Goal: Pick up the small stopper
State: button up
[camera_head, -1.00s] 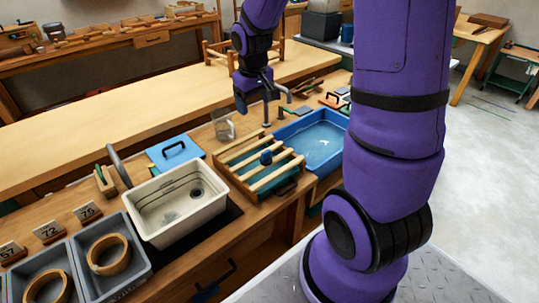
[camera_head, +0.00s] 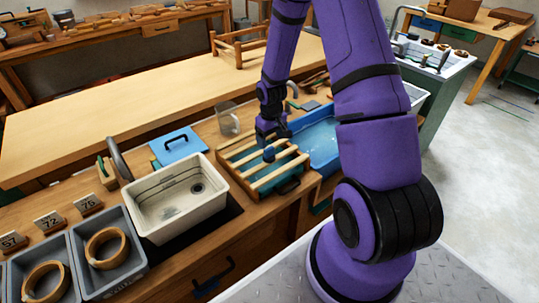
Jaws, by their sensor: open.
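A small dark blue knob-like piece (camera_head: 268,154), which looks like the stopper, sits on the wooden slatted rack (camera_head: 245,161). My gripper (camera_head: 270,141) points down just behind and above it, very close in the picture. The gripper is open, and nothing shows held in it. The fingers are small and dark here, so I cannot tell whether they touch the piece or the slats.
A cream basin (camera_head: 216,214) with a dark drain stands left of the rack. A blue tray of water (camera_head: 322,150) lies to the right, partly behind my arm. A clear jug (camera_head: 228,118) and a blue lid with a handle (camera_head: 178,146) stand behind.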

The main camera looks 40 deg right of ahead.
aim_at(269, 148)
jog(key=shift+w+a+f, duration=0.1)
jog(key=shift+a+f, duration=0.05)
jog(key=shift+f, duration=1.55)
jog(key=shift+w+a+f, duration=0.1)
jog(key=shift+a+f, duration=0.05)
jog(key=shift+f, duration=1.55)
jog(key=c, duration=1)
